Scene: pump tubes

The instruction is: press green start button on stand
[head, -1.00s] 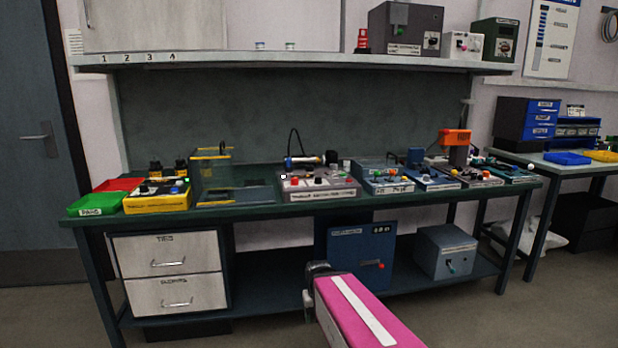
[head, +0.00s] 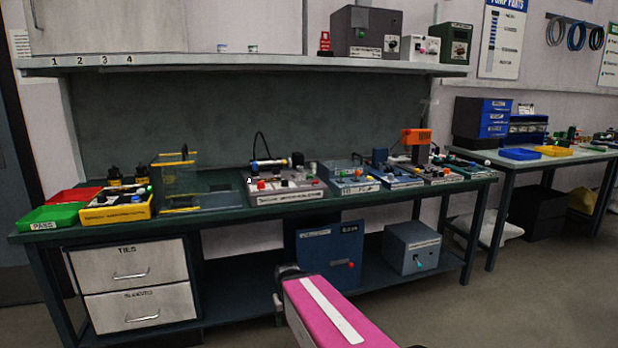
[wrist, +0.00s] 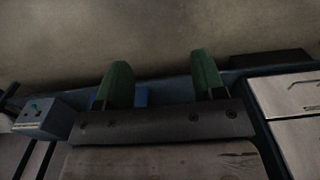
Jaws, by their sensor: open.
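No clearly readable green start button shows. A grey control station (head: 285,193) sits mid-bench with small red and pale knobs or buttons; a tiny green spot (head: 313,167) lies near its right end, too small to identify. Which station is the stand, I cannot tell. My gripper is hidden in the head view, where only my pink arm reaches in front of the bench. In the wrist view my gripper (wrist: 158,88) shows two green fingers spread wide with nothing between them.
The bench top (head: 225,209) is crowded: a yellow tray (head: 118,213), a green tray (head: 54,216), an orange-topped device (head: 416,137). Below are white drawers (head: 135,280), a blue box (head: 328,259) and a grey box (head: 412,248). Floor is open at right.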

